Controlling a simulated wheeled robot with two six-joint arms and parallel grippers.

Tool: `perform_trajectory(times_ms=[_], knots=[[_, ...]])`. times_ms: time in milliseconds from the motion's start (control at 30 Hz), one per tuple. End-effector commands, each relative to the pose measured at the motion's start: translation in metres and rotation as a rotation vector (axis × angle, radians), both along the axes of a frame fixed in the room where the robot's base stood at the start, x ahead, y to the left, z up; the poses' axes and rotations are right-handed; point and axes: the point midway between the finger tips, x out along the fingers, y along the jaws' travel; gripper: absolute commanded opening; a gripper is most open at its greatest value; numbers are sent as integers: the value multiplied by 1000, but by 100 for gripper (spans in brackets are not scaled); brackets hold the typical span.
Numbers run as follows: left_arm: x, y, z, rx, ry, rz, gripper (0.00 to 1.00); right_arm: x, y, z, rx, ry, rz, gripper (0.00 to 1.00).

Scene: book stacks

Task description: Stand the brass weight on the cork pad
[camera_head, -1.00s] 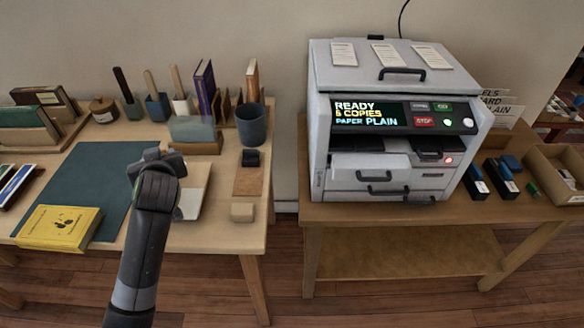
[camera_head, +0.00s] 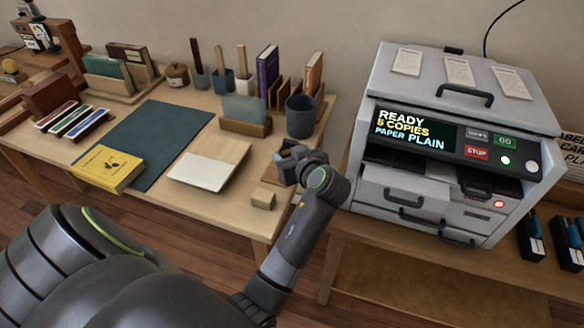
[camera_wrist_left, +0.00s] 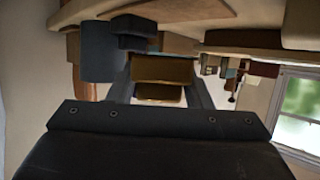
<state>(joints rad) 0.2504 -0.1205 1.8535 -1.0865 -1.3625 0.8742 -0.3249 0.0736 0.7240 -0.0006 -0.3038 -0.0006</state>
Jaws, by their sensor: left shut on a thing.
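My left gripper (camera_head: 290,155) is low over the right part of the desk, in front of the dark blue cup. In the left wrist view its dark fingers are shut on a brownish-gold block (camera_wrist_left: 164,70), which I take to be the brass weight. In the head view the gripper hides this block. The brown pad, apparently the cork pad, is largely hidden behind my gripper and wrist, so I cannot tell whether the weight touches it. My right gripper is not in view.
The dark blue cup (camera_head: 301,117) stands close behind the gripper. A small tan block (camera_head: 263,198) sits near the front edge. The copier (camera_head: 450,140) stands right.

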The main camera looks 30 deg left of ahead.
Motion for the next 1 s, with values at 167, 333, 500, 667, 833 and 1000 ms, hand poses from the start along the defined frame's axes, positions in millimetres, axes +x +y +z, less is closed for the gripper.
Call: perform_trajectory(times_ms=[167, 333, 500, 667, 833, 1000], knots=[[0, 0, -12, 2, -1, -1, 9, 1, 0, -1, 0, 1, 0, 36], [0, 0, -36, 2, 1, -2, 9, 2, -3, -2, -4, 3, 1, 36], [1, 0, -44, 1, -5, -2, 9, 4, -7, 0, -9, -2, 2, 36], [1, 0, -44, 1, -5, -1, 9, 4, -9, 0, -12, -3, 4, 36], [0, 0, -47, -1, -1, -1, 53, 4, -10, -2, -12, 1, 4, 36], [0, 0, -47, -1, -1, -1, 67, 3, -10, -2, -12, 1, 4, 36]])
